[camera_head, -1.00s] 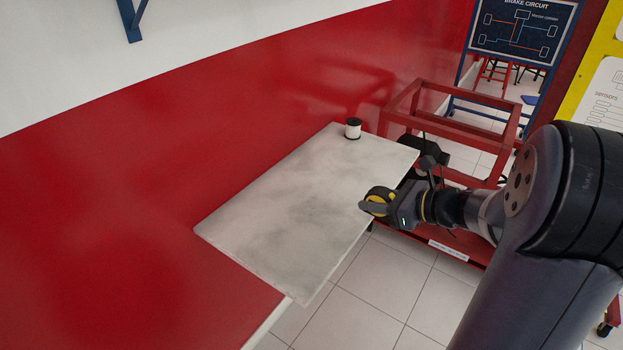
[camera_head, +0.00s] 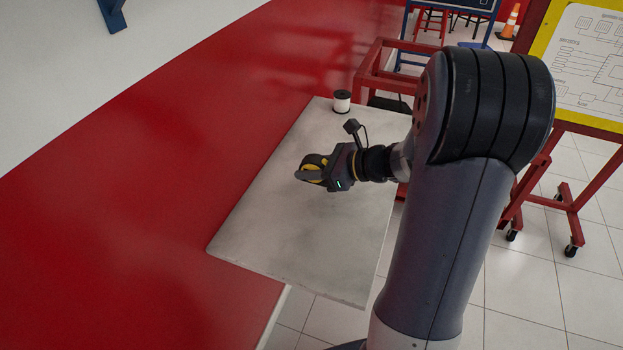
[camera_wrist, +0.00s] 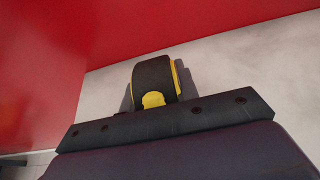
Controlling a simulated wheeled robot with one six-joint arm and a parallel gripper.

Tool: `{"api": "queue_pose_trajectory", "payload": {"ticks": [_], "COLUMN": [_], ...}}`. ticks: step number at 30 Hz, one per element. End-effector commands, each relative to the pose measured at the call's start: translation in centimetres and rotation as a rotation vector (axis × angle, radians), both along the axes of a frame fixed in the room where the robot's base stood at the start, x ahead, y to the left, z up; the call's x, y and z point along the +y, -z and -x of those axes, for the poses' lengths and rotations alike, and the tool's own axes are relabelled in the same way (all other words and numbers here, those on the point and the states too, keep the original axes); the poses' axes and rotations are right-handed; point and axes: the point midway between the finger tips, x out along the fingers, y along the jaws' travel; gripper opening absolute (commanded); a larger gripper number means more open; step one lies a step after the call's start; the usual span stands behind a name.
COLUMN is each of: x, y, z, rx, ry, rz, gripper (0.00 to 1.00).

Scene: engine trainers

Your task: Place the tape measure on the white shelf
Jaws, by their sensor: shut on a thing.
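The tape measure (camera_head: 314,162) is black and yellow and sits between the fingers of my gripper (camera_head: 312,172). In the wrist view the tape measure (camera_wrist: 153,82) stands out beyond the dark gripper edge. My gripper is shut on it, over the white shelf (camera_head: 290,235), a whitish rectangular board against the red wall. I cannot tell whether the tape measure touches the shelf or hangs just above it. The fingers hide part of it.
A white spool with black ends (camera_head: 342,101) stands at the shelf's far end, beyond my gripper. The red wall (camera_head: 130,200) runs along the left. A red metal frame (camera_head: 375,72) stands behind the shelf. The near part of the shelf is clear.

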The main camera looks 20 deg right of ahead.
Motion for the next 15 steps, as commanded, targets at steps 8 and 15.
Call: {"api": "queue_pose_trajectory", "payload": {"ticks": [8, 15], "x": [0.0, 0.0], "y": [3.4, 6.3], "z": [0.0, 0.0], "rx": [0.0, 0.0], "ry": [-0.001, -0.001], "rz": [-0.002, -0.002], "gripper": [0.0, 0.0]}}
